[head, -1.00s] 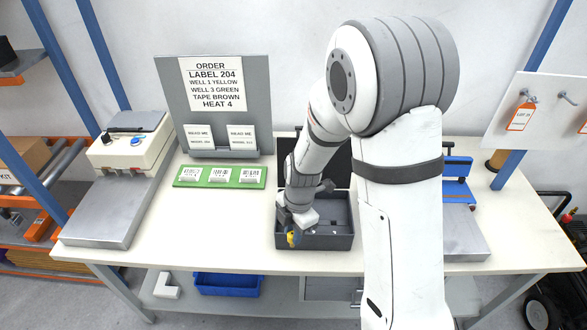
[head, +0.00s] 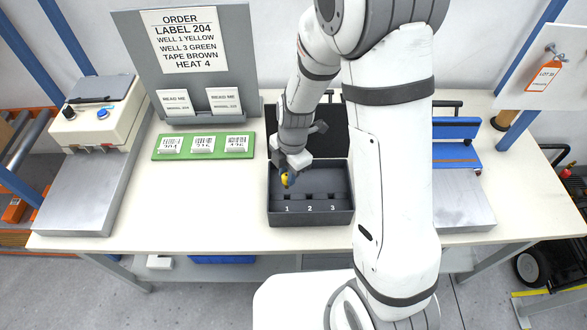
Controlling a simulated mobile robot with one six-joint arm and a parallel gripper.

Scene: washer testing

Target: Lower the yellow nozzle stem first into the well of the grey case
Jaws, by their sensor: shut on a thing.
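The yellow nozzle (head: 286,180) is held in my gripper (head: 288,172), which is shut on it. It hangs over the left part of the grey case (head: 312,219), above the well marked 1 (head: 287,196). The case is open, with wells marked 1, 2 and 3 along its front. Wells 2 (head: 310,196) and 3 (head: 333,195) look empty. The nozzle is small and partly covered by the gripper, so I cannot tell its stem or its exact height over the well.
The order board (head: 190,60) reads well 1 yellow, well 3 green. A green label strip (head: 203,146) lies left of the case. A sealer-like machine (head: 95,125) stands at the far left, and a blue device (head: 456,140) at the right. The table front left of the case is clear.

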